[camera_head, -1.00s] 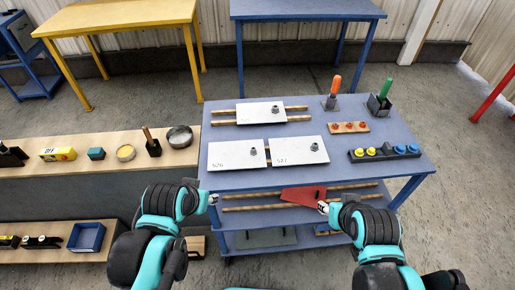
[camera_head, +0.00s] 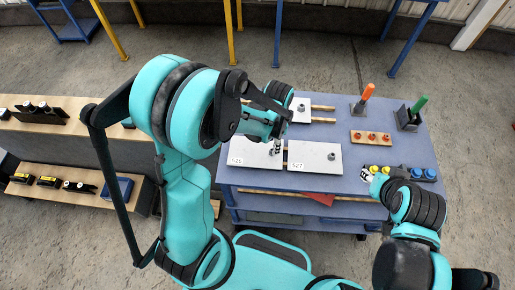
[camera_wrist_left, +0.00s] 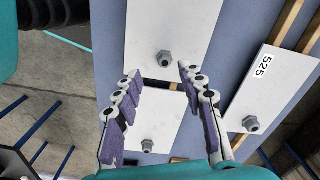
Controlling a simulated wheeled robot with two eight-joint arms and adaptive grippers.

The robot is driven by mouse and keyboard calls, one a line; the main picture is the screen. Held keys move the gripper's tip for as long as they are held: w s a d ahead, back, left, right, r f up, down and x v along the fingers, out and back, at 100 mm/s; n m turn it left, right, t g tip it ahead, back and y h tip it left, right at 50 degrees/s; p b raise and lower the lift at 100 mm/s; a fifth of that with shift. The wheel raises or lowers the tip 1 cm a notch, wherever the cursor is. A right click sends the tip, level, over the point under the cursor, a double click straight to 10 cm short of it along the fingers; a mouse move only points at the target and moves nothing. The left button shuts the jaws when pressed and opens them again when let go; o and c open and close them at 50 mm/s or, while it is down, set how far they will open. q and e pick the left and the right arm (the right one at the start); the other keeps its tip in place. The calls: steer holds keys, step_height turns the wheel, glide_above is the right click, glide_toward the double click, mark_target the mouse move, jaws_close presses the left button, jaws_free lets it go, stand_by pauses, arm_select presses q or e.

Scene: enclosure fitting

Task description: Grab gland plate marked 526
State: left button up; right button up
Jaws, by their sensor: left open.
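The gland plate marked 526 (camera_head: 246,150) is a white plate lying flat on the blue table, front left. In the left wrist view it is the upper plate (camera_wrist_left: 165,22), with a grey hex fitting near its lower end and its label out of frame. My left gripper (camera_head: 276,146) is over that fitting end; in the wrist view (camera_wrist_left: 158,72) its purple-padded fingers are open and apart, with nothing between the pads. I cannot tell whether they touch the plate. My right gripper (camera_head: 367,174) is at the table's front edge, its jaws too small to read.
Plate 527 (camera_head: 315,152) lies right of 526 with a small gap. Plate 525 (camera_wrist_left: 272,85) lies behind on wooden strips, partly hidden by my arm in the head view. Red buttons (camera_head: 371,136), an orange-handled tool (camera_head: 367,92) and a green-handled tool (camera_head: 418,105) stand at right.

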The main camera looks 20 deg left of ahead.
mark_target(256, 150)
arm_select(q)
steer(key=f, duration=0.2)
steer(key=f+b, duration=0.1)
steer(key=f, duration=0.3)
steer(key=shift+w+a, duration=0.15)
steer(key=shift+w, duration=0.15)
jaws_close()
